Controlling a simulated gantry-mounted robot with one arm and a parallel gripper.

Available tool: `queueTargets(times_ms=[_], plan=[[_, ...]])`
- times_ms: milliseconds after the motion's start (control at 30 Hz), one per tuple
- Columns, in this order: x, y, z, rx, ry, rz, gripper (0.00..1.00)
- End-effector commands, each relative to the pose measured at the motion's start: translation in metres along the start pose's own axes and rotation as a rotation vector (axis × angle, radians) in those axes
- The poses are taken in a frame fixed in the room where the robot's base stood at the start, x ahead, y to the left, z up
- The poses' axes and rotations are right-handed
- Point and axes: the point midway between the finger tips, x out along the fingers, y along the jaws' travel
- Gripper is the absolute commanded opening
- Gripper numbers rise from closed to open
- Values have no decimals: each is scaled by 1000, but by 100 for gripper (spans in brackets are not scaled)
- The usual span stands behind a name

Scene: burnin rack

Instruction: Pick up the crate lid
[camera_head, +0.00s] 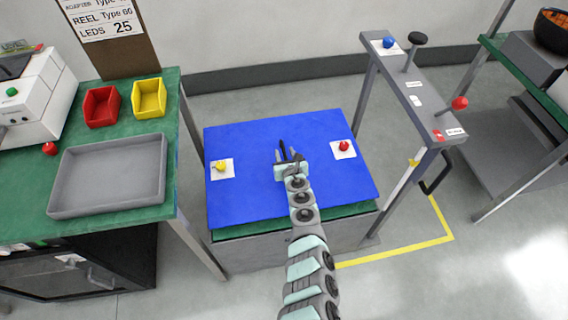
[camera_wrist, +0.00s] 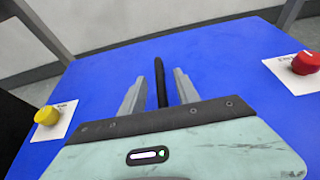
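A blue flat panel (camera_head: 240,140), which looks like the crate lid, covers the top of a grey box (camera_head: 250,252) with a green upper edge. A black upright bar (camera_head: 282,150), perhaps its handle, shows near the panel's middle. My gripper (camera_head: 290,160) is over the panel, its fingers apart. In the wrist view the fingers of my gripper (camera_wrist: 162,75) stand either side of the black bar (camera_wrist: 160,82), with gaps on both sides. The bar's lower end is hidden by my gripper. The blue panel also shows in the wrist view (camera_wrist: 225,65).
A yellow knob (camera_head: 221,166) and a red knob (camera_head: 344,146) sit on white labels on the panel. A green-topped bench (camera_head: 30,190) with a grey tray (camera_head: 110,178) stands left. A grey frame (camera_head: 400,90) with blue and red knobs stands close on the right.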

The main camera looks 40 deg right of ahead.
Motion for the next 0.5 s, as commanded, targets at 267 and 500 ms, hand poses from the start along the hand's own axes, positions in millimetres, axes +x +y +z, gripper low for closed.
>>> queueTargets(times_ms=[267,500], plan=[[17,0,0,1,-1,2,38],[17,0,0,-1,0,2,38]])
